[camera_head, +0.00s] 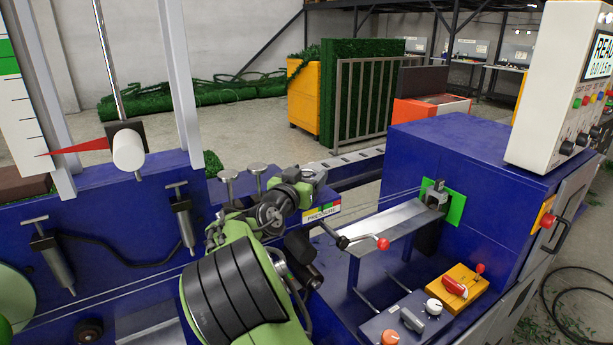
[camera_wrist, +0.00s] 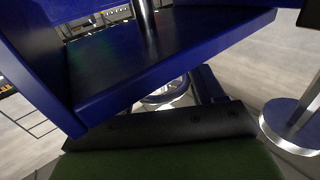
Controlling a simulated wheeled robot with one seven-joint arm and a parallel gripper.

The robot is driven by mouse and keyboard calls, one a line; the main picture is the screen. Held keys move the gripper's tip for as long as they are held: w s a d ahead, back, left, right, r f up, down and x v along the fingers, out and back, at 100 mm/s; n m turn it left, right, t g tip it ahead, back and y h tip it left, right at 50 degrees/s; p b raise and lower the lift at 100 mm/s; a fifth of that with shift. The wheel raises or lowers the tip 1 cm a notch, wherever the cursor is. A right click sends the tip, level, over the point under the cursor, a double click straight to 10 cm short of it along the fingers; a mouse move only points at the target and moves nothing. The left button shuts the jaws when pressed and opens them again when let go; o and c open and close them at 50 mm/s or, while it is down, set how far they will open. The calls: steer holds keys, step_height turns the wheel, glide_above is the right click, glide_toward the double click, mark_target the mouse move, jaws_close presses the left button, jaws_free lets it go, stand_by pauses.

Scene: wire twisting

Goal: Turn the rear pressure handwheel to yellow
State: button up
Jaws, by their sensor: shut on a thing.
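My gripper (camera_head: 312,172) is at the end of my green arm, above the blue machine bed and just behind the pressure label (camera_head: 322,212). The label carries small coloured patches, including yellow and red; I cannot read which one is indicated. In the wrist view, a silver-rimmed round part (camera_wrist: 165,96), seemingly the rear pressure handwheel, lies at the dark fingers of my gripper (camera_wrist: 178,95). The gripper appears shut on it. My gripper and wrist hide most of this wheel in the head view.
Two silver-topped posts (camera_head: 228,176) and (camera_head: 256,170) stand left of my gripper. Another silver-rimmed disc on a post (camera_wrist: 292,126) is at right in the wrist view. A red-knobbed lever (camera_head: 382,243) and a control panel (camera_head: 408,318) lie right of my arm.

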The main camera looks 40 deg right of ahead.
steer(key=shift+s+d+f+n+t+y+b, duration=0.1)
steer(key=shift+s+n+t+y+b, duration=0.05)
steer(key=shift+n+t+y+b, duration=0.9)
steer(key=n+t+y+b, duration=0.2)
steer(key=n+t+y, duration=0.2)
steer(key=y, duration=0.1)
steer(key=shift+d+t+b, duration=0.15)
steer(key=shift+t+b, duration=0.1)
steer(key=shift+b, duration=0.05)
steer(key=n+y+b, duration=0.1)
steer(key=y, duration=0.1)
steer(key=n+t+y+b, duration=0.1)
steer(key=n+y, duration=0.1)
steer(key=y, duration=0.1)
steer(key=shift+n+t, duration=0.25)
steer(key=shift+t, duration=0.05)
steer(key=shift+n+y+b, duration=0.4)
steer(key=shift+y, duration=0.25)
steer(key=shift+a+y, duration=0.2)
steer(key=shift+y, duration=0.1)
steer(key=o, duration=1)
steer(key=shift+c, duration=0.2)
